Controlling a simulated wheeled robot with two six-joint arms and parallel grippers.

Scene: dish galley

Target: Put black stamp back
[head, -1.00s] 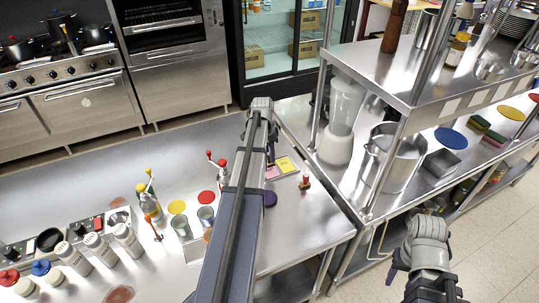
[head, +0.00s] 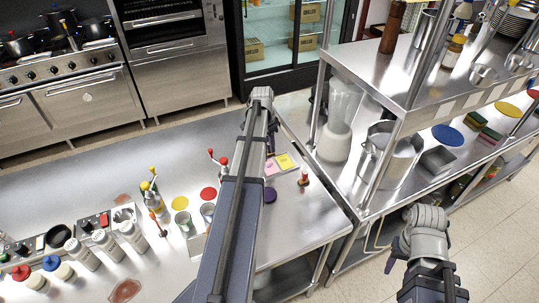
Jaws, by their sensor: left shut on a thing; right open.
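My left gripper (head: 271,148) reaches over the steel counter and points down beside a pink pad (head: 270,169) and a yellow pad (head: 286,161). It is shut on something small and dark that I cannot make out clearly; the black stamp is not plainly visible. A small red-topped, stamp-like piece (head: 304,177) stands upright just right of the pads. My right gripper (head: 392,255) is open and empty, low at the right, clear of the counters.
A purple disc (head: 270,195) and a red disc (head: 208,194) lie near my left arm. Bottles, glasses and shakers (head: 132,235) crowd the counter's left front. A blender (head: 340,120) and a large pot (head: 392,158) stand on the right-hand shelf unit. The counter's right front is clear.

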